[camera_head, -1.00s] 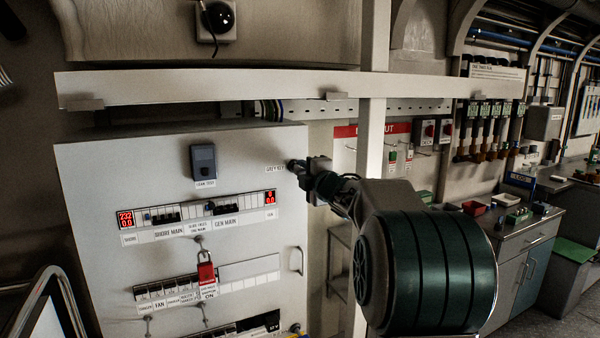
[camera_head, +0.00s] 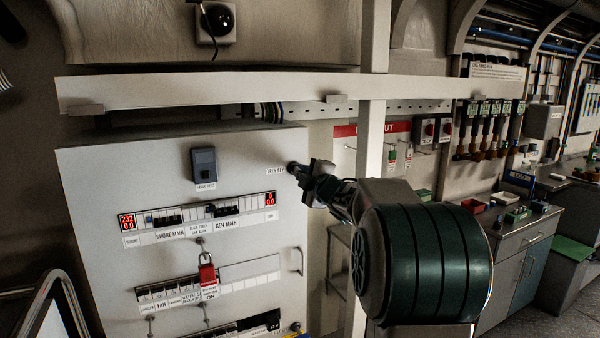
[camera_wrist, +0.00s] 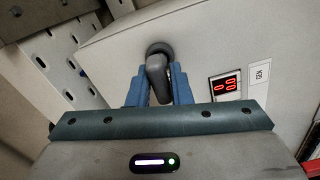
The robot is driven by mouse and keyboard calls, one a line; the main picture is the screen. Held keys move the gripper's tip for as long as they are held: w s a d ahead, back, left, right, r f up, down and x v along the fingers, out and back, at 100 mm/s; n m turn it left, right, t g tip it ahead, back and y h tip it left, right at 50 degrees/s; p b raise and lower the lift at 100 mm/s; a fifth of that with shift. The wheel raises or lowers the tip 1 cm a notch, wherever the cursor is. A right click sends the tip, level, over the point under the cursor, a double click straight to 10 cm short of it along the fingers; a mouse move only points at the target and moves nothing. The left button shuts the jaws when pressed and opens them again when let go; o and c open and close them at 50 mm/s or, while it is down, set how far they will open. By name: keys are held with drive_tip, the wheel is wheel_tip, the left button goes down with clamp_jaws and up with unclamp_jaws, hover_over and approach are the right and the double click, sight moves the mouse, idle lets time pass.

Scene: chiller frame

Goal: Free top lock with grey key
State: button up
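A grey key (camera_wrist: 157,75) stands out from a dark round socket (camera_wrist: 159,49) on the white panel (camera_head: 110,180). A label beside it in the head view appears to read "GREY KEY". My gripper (camera_wrist: 159,92) has its blue fingers on both sides of the key's bow and appears shut on it. In the head view my gripper (camera_head: 299,170) is at the panel's upper right edge, and hides most of the key. A red padlock (camera_head: 207,273) hangs on the panel below the breaker row, with a red tag under it.
The breaker row (camera_head: 200,214) with red displays crosses the panel. A pale rail (camera_head: 230,88) runs above it and an upright post (camera_head: 373,120) stands behind my wrist. A handle (camera_head: 299,261) projects at the panel's right edge. A workbench (camera_head: 515,240) stands at right.

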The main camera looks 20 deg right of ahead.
drive_tip(key=shift+r+m+p, duration=0.1)
drive_tip(key=shift+m+p, duration=0.3)
drive_tip(key=shift+p, duration=0.1)
drive_tip(key=shift+m+p, duration=0.6)
drive_tip(key=shift+m, duration=0.4)
drive_tip(key=shift+m+p, duration=1.05)
drive_tip(key=shift+m, duration=0.35)
